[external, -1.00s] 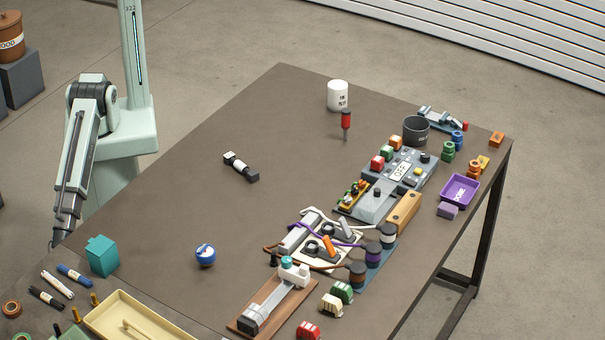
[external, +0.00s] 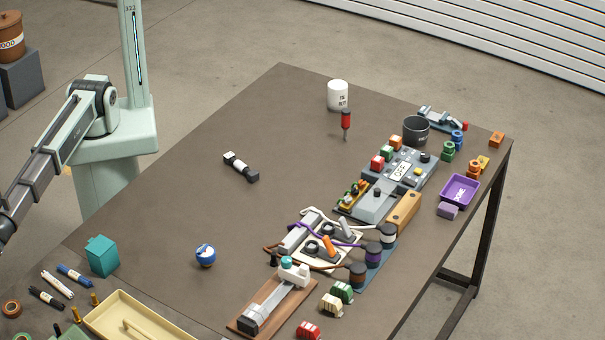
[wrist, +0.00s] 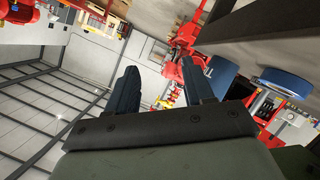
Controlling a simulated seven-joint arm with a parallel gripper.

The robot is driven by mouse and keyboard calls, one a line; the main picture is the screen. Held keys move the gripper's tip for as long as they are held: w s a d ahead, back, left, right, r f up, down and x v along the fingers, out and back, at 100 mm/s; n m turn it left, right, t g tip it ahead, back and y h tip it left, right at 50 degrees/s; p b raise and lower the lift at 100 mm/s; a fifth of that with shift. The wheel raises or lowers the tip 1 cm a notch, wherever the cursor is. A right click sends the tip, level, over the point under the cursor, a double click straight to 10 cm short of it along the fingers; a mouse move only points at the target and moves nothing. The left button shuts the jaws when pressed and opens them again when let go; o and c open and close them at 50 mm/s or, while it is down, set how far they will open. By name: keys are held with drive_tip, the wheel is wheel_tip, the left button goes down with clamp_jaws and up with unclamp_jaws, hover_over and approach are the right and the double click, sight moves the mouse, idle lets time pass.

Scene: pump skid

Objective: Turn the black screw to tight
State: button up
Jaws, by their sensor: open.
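No part can be told for sure as the black screw at this size. A small black round part (external: 424,158) shows on the grey panel (external: 408,183) marked OFF, at the right of the table in the external view. A screwdriver with a red handle (external: 346,119) stands tip down near the far side. My gripper (wrist: 160,88) is open and empty in the wrist view, its two dark fingers apart with no task object between them. In the external view my gripper is outside the frame, beyond the left edge, away from the panel.
The table (external: 215,205) has free room at its middle left. A white cup (external: 338,95), a dark cup (external: 416,131) and a purple tray (external: 459,191) stand around the panel. A cable fixture (external: 322,240), blue ball (external: 205,255), teal box (external: 102,256) and yellow tray (external: 140,322) are nearer.

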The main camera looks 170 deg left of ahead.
drive_tip(key=w+a+r+n+y, duration=0.15)
drive_tip(key=w+a+r, duration=0.25)
drive_tip(key=w+a, duration=0.7)
drive_tip(key=w+a+n+y, duration=0.1)
drive_tip(key=w+a+n, duration=0.15)
drive_tip(key=a, duration=0.95)
drive_tip(key=w+a+n+y, duration=0.15)
drive_tip(key=w+a, duration=0.25)
drive_tip(key=a, duration=0.7)
drive_tip(key=s+a+n+g+y, duration=0.1)
drive_tip(key=a+n+y, duration=0.4)
drive_tip(key=a, duration=3.1)
drive_tip(key=s+a+r+n+g, duration=0.1)
drive_tip(key=s+a+n, duration=0.15)
drive_tip(key=a, duration=0.55)
drive_tip(key=s+a+r+n, duration=0.1)
drive_tip(key=s+a, duration=0.2)
drive_tip(key=a, duration=0.4)
wheel_tip(320, 180, up, 6)
drive_tip(key=n+g+y, duration=0.2)
drive_tip(key=n+g, duration=0.4)
drive_tip(key=n, duration=0.5)
hover_over(355, 192)
wheel_tip(355, 192, down, 13)
drive_tip(key=shift+f, duration=0.15)
